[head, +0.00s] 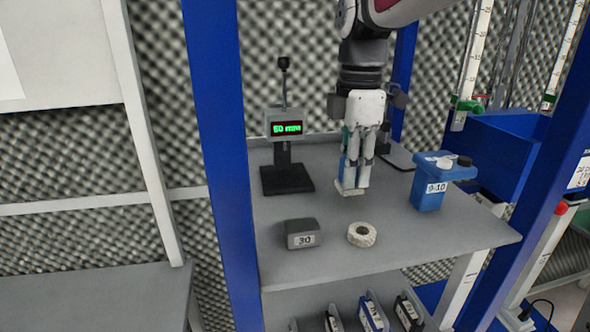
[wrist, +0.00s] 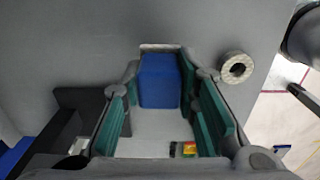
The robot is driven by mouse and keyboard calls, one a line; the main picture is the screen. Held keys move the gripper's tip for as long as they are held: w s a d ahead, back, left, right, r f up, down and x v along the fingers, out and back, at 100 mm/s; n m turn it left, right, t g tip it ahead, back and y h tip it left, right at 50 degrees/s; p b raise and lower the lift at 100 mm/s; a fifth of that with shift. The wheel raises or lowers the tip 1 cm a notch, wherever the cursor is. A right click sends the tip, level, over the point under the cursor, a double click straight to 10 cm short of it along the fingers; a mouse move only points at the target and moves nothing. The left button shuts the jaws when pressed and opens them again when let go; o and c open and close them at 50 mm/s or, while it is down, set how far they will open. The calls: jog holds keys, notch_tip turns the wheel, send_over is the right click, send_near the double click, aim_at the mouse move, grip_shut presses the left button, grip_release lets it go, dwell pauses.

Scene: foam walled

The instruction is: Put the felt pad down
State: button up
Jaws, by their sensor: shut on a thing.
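My gripper (head: 355,182) points down over the grey shelf, with its fingers close to the surface. It is shut on a blue block with a pale speckled edge, which I take for the felt pad (wrist: 160,82). In the wrist view the pad sits between the two green-lined fingers. In the head view the fingers hide most of it; a strip of blue and a pale foot (head: 348,191) show at the fingertips. The foot is at or just above the shelf; I cannot tell whether it touches.
A pale ring (head: 362,235) and a grey block marked 30 (head: 302,233) lie toward the front. A display stand (head: 287,180) is at left, a blue block marked 0-10 (head: 428,188) at right. The grey shelf (head: 400,245) has bare room at front right. A blue post (head: 222,160) stands left.

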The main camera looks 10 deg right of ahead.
jog(key=shift+w+a, duration=0.1)
jog(key=shift+w, duration=0.25)
jog(key=shift+w+a+f, duration=0.15)
jog(key=shift+w+f, duration=0.45)
jog(key=shift+f, duration=0.3)
jog(key=shift+s+f+p, duration=0.2)
jog(key=shift+f+p, duration=0.3)
jog(key=shift+p, duration=0.1)
jog(key=shift+f, duration=0.35)
grip_shut()
jog(key=o, duration=1.3)
grip_release()
jog(key=shift+w, duration=0.1)
jog(key=shift+r, duration=0.1)
